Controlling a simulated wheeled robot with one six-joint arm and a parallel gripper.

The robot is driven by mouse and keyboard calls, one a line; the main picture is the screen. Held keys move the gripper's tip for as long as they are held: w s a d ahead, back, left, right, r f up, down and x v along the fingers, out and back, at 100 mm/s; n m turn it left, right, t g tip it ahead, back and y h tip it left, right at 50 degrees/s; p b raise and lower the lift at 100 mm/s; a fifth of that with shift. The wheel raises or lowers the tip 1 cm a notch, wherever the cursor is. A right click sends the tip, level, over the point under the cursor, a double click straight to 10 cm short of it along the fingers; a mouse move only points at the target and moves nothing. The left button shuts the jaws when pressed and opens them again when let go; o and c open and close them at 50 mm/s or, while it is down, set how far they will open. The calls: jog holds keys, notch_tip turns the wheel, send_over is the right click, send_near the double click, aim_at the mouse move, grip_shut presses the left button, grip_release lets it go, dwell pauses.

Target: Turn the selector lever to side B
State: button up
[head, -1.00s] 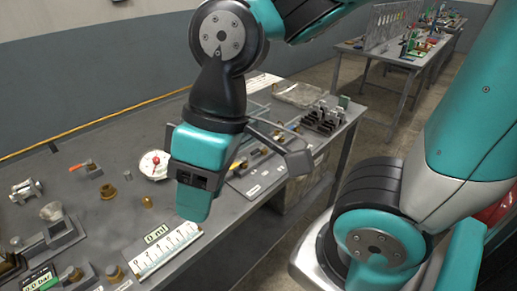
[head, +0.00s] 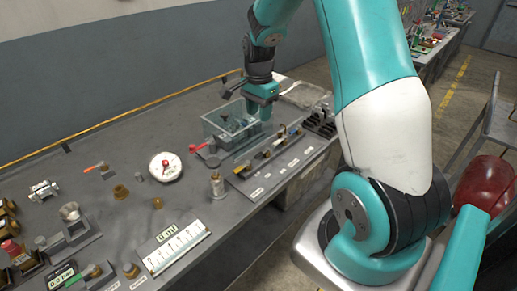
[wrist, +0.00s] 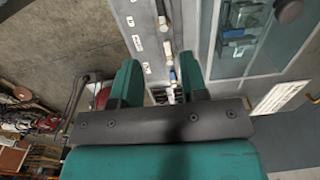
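A red-handled lever (head: 200,147) on a small round grey base lies on the bench, left of a clear box. An orange-handled lever (head: 96,167) lies further left. I cannot tell which is the selector lever, and no letter B is readable. My gripper (head: 250,104) is beyond these levers, above the clear box at the back of the bench. In the wrist view my gripper (wrist: 161,78) has its two teal fingers apart with nothing held between them.
The clear box (head: 222,122) stands below my gripper. A labelled strip of fittings (head: 270,160) runs in front of it. A round gauge (head: 165,167), a brass-topped post (head: 217,186) and a ml scale (head: 178,247) stand on the bench. The bench between them has bare patches.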

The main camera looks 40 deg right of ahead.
aim_at(259, 154)
notch_tip(259, 154, down, 15)
jog(key=p, duration=0.2)
jog(key=shift+r+p, duration=0.1)
jog(key=shift+p, duration=0.2)
grip_shut()
